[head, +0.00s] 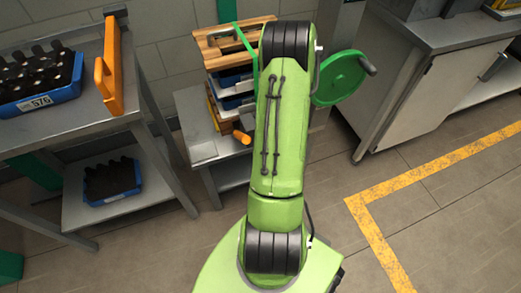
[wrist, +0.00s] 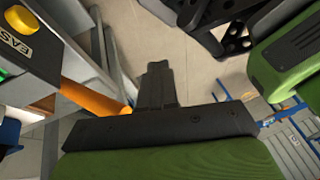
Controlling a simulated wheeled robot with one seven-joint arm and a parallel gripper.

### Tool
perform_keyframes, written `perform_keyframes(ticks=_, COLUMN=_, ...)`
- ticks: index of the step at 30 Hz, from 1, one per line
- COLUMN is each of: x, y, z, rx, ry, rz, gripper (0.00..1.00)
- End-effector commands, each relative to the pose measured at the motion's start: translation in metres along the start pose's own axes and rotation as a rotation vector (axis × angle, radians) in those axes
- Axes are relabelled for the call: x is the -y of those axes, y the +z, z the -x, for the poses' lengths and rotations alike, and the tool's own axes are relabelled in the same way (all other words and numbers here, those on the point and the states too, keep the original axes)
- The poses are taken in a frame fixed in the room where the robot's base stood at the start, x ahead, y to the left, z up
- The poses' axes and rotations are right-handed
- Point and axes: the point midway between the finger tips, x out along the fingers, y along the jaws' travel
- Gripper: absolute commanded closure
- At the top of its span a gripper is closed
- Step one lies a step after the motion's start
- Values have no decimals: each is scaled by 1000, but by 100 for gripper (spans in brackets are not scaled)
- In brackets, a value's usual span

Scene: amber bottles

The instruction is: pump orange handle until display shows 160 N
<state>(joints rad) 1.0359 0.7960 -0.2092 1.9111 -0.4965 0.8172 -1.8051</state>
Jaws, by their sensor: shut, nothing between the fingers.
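The orange handle (head: 242,137) sticks out at the front of a low grey bench, just left of my arm in the head view. In the wrist view an orange bar, which looks like this handle (wrist: 92,100), slants beside my gripper (wrist: 157,85), on its left. My gripper's dark fingers are together and empty; I cannot tell whether they touch the handle. The head view hides my gripper behind my arm. A dark box (wrist: 25,45) with a yellow button and a partly cut-off label is at the wrist view's left edge. No force reading is legible.
Stacked wooden and blue trays (head: 225,75) with a green strap stand on the bench. A green handwheel (head: 335,80) is right of my arm. At left, a table holds a blue crate (head: 40,100) of dark bottles. Floor at right is clear, with yellow lines.

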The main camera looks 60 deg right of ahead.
Motion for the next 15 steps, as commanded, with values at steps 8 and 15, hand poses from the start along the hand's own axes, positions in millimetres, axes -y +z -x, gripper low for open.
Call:
perform_keyframes(ticks=8, x=26, y=5, z=31, rx=0, ry=3, rz=-1, gripper=100)
perform_keyframes(ticks=15, x=27, y=6, z=32, rx=0, ry=2, rz=0, gripper=100)
